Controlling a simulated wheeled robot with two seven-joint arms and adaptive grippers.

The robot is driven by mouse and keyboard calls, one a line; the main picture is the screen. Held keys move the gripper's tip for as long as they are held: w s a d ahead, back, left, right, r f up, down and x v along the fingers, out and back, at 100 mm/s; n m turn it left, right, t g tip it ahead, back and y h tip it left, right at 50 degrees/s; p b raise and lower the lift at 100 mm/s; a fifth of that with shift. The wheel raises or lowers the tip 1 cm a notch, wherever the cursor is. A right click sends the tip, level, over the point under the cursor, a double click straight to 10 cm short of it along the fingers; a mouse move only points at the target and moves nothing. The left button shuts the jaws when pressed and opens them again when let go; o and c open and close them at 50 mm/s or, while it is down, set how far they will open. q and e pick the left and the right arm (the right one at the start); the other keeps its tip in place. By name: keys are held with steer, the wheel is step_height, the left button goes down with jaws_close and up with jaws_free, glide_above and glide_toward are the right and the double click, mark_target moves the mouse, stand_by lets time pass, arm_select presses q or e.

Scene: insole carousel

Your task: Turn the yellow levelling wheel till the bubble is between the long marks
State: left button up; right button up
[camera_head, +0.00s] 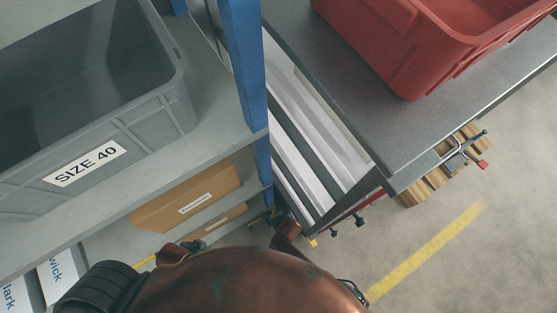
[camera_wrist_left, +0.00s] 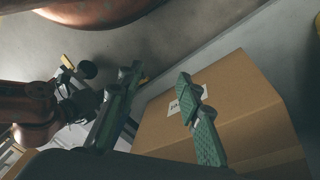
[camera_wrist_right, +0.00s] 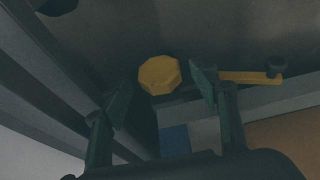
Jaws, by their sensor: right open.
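The yellow levelling wheel (camera_wrist_right: 160,75) shows in the right wrist view as a faceted knob under a dark surface. My right gripper (camera_wrist_right: 161,78) is open, with one finger on either side of the wheel in the picture; I cannot tell whether either touches it. My left gripper (camera_wrist_left: 155,80) is open and empty in the left wrist view, with a cardboard box behind its right finger. The bubble and the long marks are not visible in any view. The wheel cannot be made out in the head view.
A yellow lever with a black knob (camera_wrist_right: 252,77) is just right of the wheel. The shelf holds a grey SIZE 40 crate (camera_head: 95,150), with a cardboard box (camera_head: 185,195) below, also in the left wrist view (camera_wrist_left: 240,105). A red bin (camera_head: 400,50) stands on the grey worktop (camera_head: 330,70).

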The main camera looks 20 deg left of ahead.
arm_select(q)
steer(key=shift+w+d+f+t, duration=0.3)
steer(key=shift+w+d+f, duration=0.3)
steer(key=shift+w+f, duration=0.25)
arm_select(e)
steer(key=shift+w+a+f, duration=0.1)
steer(key=shift+a+f, duration=0.05)
steer(key=shift+f, duration=0.25)
steer(key=shift+c, duration=0.3)
steer(key=c, duration=1.1)
steer(key=shift+w, duration=0.1)
